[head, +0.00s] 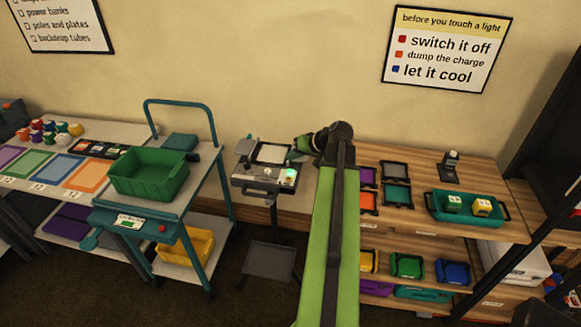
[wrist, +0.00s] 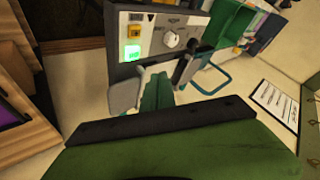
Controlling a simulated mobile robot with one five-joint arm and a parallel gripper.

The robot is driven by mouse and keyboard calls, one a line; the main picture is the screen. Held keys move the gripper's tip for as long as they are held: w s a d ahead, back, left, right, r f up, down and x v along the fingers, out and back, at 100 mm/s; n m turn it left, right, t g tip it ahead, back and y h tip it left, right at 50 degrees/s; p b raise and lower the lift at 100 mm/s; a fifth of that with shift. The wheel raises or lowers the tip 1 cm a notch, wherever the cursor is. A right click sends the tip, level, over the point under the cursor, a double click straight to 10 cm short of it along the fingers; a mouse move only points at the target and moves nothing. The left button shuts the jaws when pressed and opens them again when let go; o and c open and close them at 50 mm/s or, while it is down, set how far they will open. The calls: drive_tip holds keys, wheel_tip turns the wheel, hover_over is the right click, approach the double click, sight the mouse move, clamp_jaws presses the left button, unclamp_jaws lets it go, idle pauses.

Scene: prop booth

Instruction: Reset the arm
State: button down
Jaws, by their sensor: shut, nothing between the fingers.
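My arm reaches up from the bottom of the head view, bent at a dark joint near the wall. My gripper (head: 294,153) is at its end, pointing left, beside a small stand with a control panel (head: 262,185). The gripper is shut and empty. In the wrist view the panel (wrist: 150,42) fills the space ahead of the gripper (wrist: 158,88), with a lit green button, an orange button and a white knob. Whether the fingers touch the panel cannot be told.
A teal cart (head: 208,170) with a green bin (head: 150,173) stands left. A wooden bench (head: 430,225) at right carries a teal tray (head: 468,210) with two blocks, coloured trays and a dark upright device (head: 450,166). A dark rack frame stands at the far right.

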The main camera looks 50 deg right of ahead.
drive_tip(key=shift+r, duration=0.7)
drive_tip(key=w+a+f+n+g+y, duration=0.15)
drive_tip(key=w+a, duration=0.35)
drive_tip(key=a, duration=0.5)
drive_tip(key=w+a+f+n+g+y+b, duration=0.1)
drive_tip(key=w+a+n, duration=0.3)
drive_tip(key=a, duration=0.7)
drive_tip(key=w+a+f+n+g+y, duration=0.1)
drive_tip(key=w+a, duration=0.4)
drive_tip(key=a, duration=0.5)
drive_tip(key=s+a+f+n+g, duration=0.1)
drive_tip(key=s+a+f, duration=0.1)
drive_tip(key=a, duration=0.7)
drive_tip(key=s+a+f+n+g, duration=0.1)
drive_tip(key=a+f+n+g, duration=0.1)
drive_tip(key=a, duration=0.7)
drive_tip(key=s+d+f+m+g+h, duration=0.2)
drive_tip(key=s+h, duration=0.2)
drive_tip(key=s, duration=0.3)
drive_tip(key=shift+s+g+h+b, duration=0.35)
drive_tip(key=shift+s+b, duration=0.05)
drive_tip(key=shift+b, duration=0.05)
